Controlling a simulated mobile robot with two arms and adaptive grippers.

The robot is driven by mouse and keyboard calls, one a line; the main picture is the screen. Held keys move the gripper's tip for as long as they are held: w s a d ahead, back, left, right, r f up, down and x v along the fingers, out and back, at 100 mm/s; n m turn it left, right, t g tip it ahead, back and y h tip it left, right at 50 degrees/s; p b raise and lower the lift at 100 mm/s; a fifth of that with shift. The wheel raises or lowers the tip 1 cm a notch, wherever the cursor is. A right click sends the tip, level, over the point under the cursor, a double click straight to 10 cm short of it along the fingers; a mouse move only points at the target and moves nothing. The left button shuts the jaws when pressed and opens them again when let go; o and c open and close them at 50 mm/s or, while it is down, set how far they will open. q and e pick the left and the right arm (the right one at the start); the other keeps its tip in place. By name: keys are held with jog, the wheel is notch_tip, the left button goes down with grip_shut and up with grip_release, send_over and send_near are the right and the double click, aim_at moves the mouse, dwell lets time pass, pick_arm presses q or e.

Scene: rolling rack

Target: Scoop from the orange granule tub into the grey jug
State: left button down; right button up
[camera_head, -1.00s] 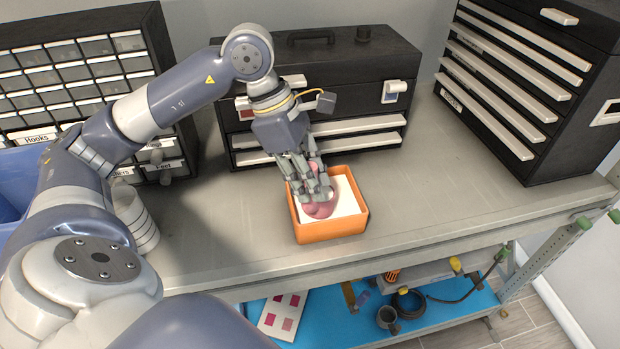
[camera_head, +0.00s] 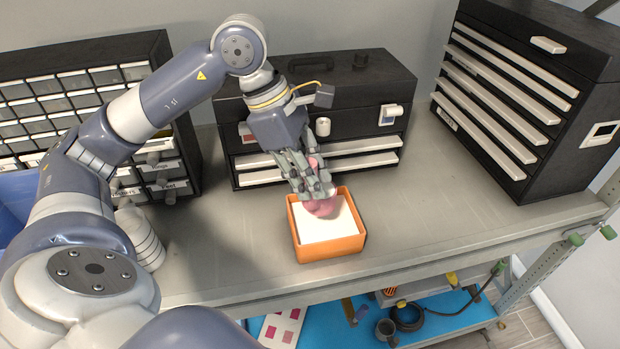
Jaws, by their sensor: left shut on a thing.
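The orange tub (camera_head: 330,247) stands on the bench with white granules (camera_head: 325,228) in it. My left gripper (camera_head: 315,190) is shut on a pink scoop (camera_head: 322,207), over the tub's far part. I cannot tell whether the scoop touches the granules or what is in it. A light grey ribbed vessel (camera_head: 146,243) stands on the bench at the left, partly hidden behind my arm; it may be the grey jug. My right gripper is not in view.
A black toolbox (camera_head: 345,95) stands close behind the tub. A drawer cabinet (camera_head: 85,72) is at the left and a black drawer chest (camera_head: 530,100) at the right. The bench right of the tub is clear. A dark mug (camera_head: 386,331) sits on the lower shelf.

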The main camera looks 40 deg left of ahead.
aim_at(314, 157)
pick_arm(q)
jog(key=shift+t, duration=0.3)
jog(key=shift+r+p, duration=1.7)
jog(key=shift+r, duration=1.25)
jog(key=c, duration=2.1)
grip_release()
grip_shut()
